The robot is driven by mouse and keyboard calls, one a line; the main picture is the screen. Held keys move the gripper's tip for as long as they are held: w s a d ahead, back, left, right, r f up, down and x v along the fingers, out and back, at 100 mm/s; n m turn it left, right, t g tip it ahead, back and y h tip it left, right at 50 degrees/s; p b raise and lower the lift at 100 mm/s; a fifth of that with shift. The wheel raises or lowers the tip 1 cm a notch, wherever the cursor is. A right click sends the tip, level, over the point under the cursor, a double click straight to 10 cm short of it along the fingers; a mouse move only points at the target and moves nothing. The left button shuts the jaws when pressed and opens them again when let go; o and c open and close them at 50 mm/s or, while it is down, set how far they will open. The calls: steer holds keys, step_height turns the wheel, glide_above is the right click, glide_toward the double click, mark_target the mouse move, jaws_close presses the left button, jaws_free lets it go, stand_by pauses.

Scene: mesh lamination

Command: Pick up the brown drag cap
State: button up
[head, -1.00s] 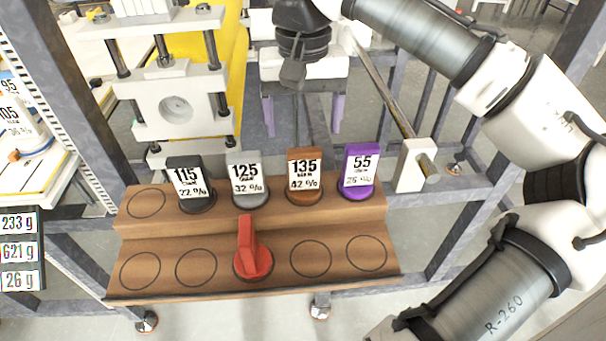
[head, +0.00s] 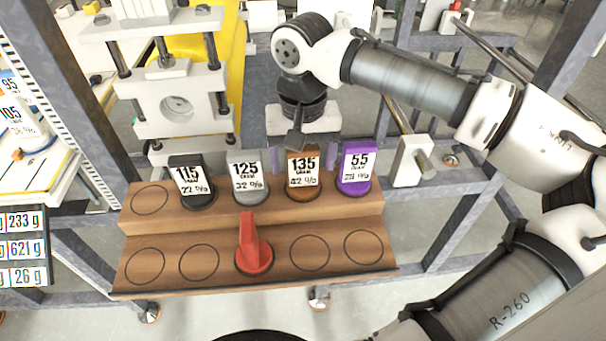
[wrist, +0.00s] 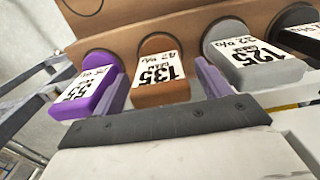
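The brown drag cap (head: 303,174), labelled 135 and 42 %, stands upright on the upper step of the wooden rack (head: 330,213). In the wrist view the brown cap (wrist: 165,92) is centred ahead, between two purple fingers. My gripper (head: 302,150) is open and empty behind the cap in the head view, its fingers partly hidden by the row of caps. In the wrist view my gripper (wrist: 162,80) has one finger on each side of the brown cap, with gaps showing; I cannot tell how deep the fingertips reach.
The purple 55 cap (head: 355,170) and grey 125 cap (head: 248,178) stand close on either side. The black 115 cap (head: 191,182) is farther left. A red cap (head: 253,250) stands on the lower step. A white press (head: 170,85) stands behind left.

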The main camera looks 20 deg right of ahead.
steer(key=shift+r, duration=0.1)
steer(key=c, duration=1.3)
